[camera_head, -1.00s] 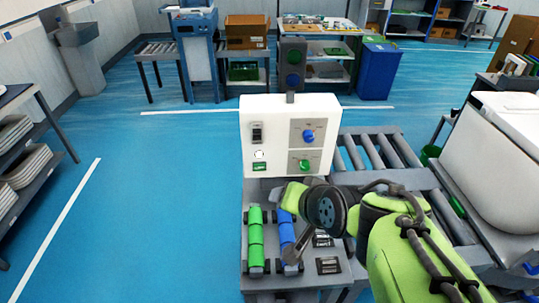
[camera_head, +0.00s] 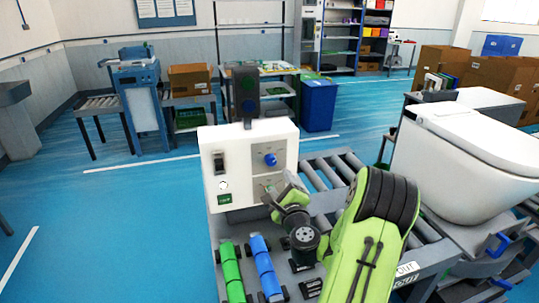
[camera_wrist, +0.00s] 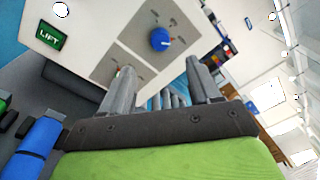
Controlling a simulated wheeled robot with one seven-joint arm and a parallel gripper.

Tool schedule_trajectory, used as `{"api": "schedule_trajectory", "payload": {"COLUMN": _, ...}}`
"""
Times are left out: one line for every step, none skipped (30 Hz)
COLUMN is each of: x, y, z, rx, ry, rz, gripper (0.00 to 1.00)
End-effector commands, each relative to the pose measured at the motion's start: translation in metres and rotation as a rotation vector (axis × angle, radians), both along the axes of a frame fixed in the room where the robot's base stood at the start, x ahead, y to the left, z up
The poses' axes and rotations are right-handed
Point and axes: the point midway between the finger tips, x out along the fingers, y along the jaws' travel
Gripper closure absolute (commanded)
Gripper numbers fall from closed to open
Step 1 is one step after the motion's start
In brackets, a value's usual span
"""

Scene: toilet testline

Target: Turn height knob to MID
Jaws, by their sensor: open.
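A white control box (camera_head: 208,140) stands at the head of the bench, with two dials on grey plates on its front. The upper blue knob (camera_head: 270,159) is clear in the head view and also shows in the wrist view (camera_wrist: 160,40). The lower green knob is hidden behind my gripper in the head view and mostly behind a finger in the wrist view. The dial lettering is too small to read. My gripper (camera_wrist: 160,76) is open and empty, close to the lower plate and below the blue knob. I cannot tell whether a finger touches the lower knob.
A black switch (camera_head: 219,162) and green LIFT label (camera_wrist: 51,36) are on the box's left side. Green (camera_head: 231,271) and blue (camera_head: 265,268) cylinders lie on the bench below. A white toilet (camera_head: 450,160) stands at right beside the rollers.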

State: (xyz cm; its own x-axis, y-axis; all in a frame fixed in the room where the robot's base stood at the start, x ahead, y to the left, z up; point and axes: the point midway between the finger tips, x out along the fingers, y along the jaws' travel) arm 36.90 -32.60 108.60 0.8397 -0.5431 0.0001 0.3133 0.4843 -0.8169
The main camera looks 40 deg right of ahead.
Motion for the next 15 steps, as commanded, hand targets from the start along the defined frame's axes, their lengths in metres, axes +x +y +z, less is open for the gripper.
{"api": "schedule_trajectory", "payload": {"x": 0.011, "y": -0.005, "z": 0.008, "rx": 0.000, "ry": -0.001, "rz": 0.004, "gripper": 0.38}}
{"api": "schedule_trajectory", "payload": {"x": 0.016, "y": -0.008, "z": 0.009, "rx": -0.002, "ry": 0.001, "rz": 0.004, "gripper": 0.38}}
{"api": "schedule_trajectory", "payload": {"x": 0.023, "y": -0.013, "z": 0.009, "rx": -0.002, "ry": 0.001, "rz": 0.004, "gripper": 0.38}}
{"api": "schedule_trajectory", "payload": {"x": 0.029, "y": -0.016, "z": 0.008, "rx": -0.001, "ry": 0.000, "rz": 0.004, "gripper": 0.38}}
{"api": "schedule_trajectory", "payload": {"x": 0.034, "y": -0.019, "z": 0.008, "rx": -0.002, "ry": 0.001, "rz": 0.004, "gripper": 0.38}}
{"api": "schedule_trajectory", "payload": {"x": 0.040, "y": -0.024, "z": 0.009, "rx": -0.003, "ry": 0.001, "rz": 0.004, "gripper": 0.38}}
{"api": "schedule_trajectory", "payload": {"x": 0.045, "y": -0.027, "z": 0.008, "rx": -0.003, "ry": 0.001, "rz": 0.004, "gripper": 0.38}}
{"api": "schedule_trajectory", "payload": {"x": 0.051, "y": -0.030, "z": 0.009, "rx": -0.002, "ry": 0.001, "rz": 0.004, "gripper": 0.38}}
{"api": "schedule_trajectory", "payload": {"x": 0.057, "y": -0.035, "z": 0.008, "rx": -0.002, "ry": 0.000, "rz": 0.004, "gripper": 0.38}}
{"api": "schedule_trajectory", "payload": {"x": 0.063, "y": -0.038, "z": 0.009, "rx": -0.003, "ry": 0.000, "rz": 0.004, "gripper": 0.38}}
{"api": "schedule_trajectory", "payload": {"x": 0.068, "y": -0.041, "z": 0.008, "rx": -0.002, "ry": 0.001, "rz": 0.004, "gripper": 0.38}}
{"api": "schedule_trajectory", "payload": {"x": 0.073, "y": -0.045, "z": 0.008, "rx": -0.003, "ry": 0.000, "rz": 0.002, "gripper": 0.38}}
{"api": "schedule_trajectory", "payload": {"x": 0.077, "y": -0.048, "z": 0.007, "rx": -0.002, "ry": 0.000, "rz": 0.003, "gripper": 0.38}}
{"api": "schedule_trajectory", "payload": {"x": 0.082, "y": -0.050, "z": 0.007, "rx": -0.004, "ry": 0.000, "rz": 0.005, "gripper": 0.38}}
{"api": "schedule_trajectory", "payload": {"x": 0.086, "y": -0.053, "z": 0.006, "rx": -0.003, "ry": 0.000, "rz": 0.004, "gripper": 0.38}}
